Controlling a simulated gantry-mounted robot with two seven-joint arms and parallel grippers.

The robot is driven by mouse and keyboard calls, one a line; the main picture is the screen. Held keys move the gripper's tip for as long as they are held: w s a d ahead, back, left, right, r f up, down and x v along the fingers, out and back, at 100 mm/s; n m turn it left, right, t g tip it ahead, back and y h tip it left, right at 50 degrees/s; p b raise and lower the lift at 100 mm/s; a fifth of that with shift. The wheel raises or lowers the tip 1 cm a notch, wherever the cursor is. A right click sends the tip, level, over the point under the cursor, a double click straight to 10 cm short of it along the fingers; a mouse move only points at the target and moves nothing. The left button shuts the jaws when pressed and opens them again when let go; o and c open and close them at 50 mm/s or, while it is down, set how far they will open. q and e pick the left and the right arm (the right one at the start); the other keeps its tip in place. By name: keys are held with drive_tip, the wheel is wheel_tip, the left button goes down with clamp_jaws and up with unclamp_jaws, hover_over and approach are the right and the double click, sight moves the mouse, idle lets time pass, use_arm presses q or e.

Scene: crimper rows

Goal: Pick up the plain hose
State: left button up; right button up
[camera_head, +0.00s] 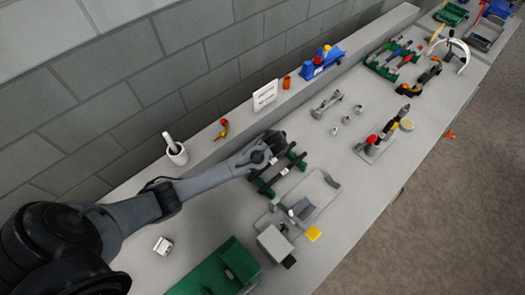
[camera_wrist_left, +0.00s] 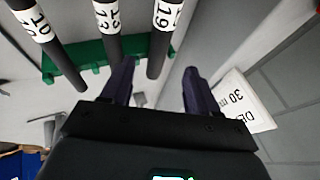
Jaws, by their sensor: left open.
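Several black hoses with white number labels lie across a green rack (camera_head: 298,161); the rack also shows in the left wrist view (camera_wrist_left: 85,62). There I see hoses marked 10 (camera_wrist_left: 50,45), 13 (camera_wrist_left: 112,48) and 19 (camera_wrist_left: 160,45). I cannot tell which is the plain hose. My left gripper (camera_head: 272,146) is over the far end of the rack. In the wrist view its fingers (camera_wrist_left: 160,68) are apart, and the end of hose 19 appears between them. Whether they touch it is unclear. My right gripper is not in view.
A white sign (camera_head: 265,96) stands on the ledge behind the rack. A grey fixture (camera_head: 300,212) and a green machine (camera_head: 215,270) are nearer. Metal fittings (camera_head: 327,103) and a second green rack (camera_head: 385,68) lie farther right. A white mortar (camera_head: 177,154) stands left.

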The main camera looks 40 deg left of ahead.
use_arm(q)
drive_tip(key=shift+b+x, duration=0.3)
drive_tip(key=shift+x, duration=3.05)
drive_tip(key=shift+s+d, duration=0.1)
clamp_jaws()
